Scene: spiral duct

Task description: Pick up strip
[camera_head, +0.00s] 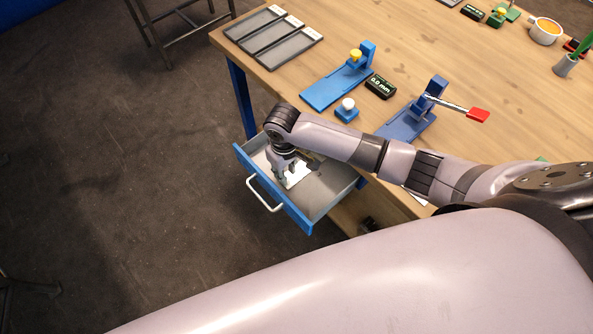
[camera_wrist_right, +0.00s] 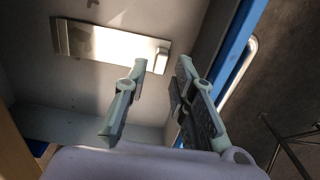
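The strip, a shiny metal plate (camera_wrist_right: 105,42), lies flat on the floor of the open drawer in the right wrist view. A small raised piece shows at its right end, close to my fingertips. In the head view the strip (camera_head: 298,174) is a bright patch partly hidden by my right gripper (camera_head: 284,181). My right gripper points down into the drawer. In the right wrist view its two fingers (camera_wrist_right: 160,64) are apart with nothing between them. I cannot tell the exact height of the fingertips above the strip. My left gripper is not in view.
The blue-fronted drawer (camera_head: 275,196) is pulled out under the wooden table (camera_head: 470,80); its walls surround my right gripper. On the tabletop are dark trays (camera_head: 275,32), a blue fixture (camera_head: 338,85), a black display (camera_head: 380,86) and a red-handled fixture (camera_head: 408,122).

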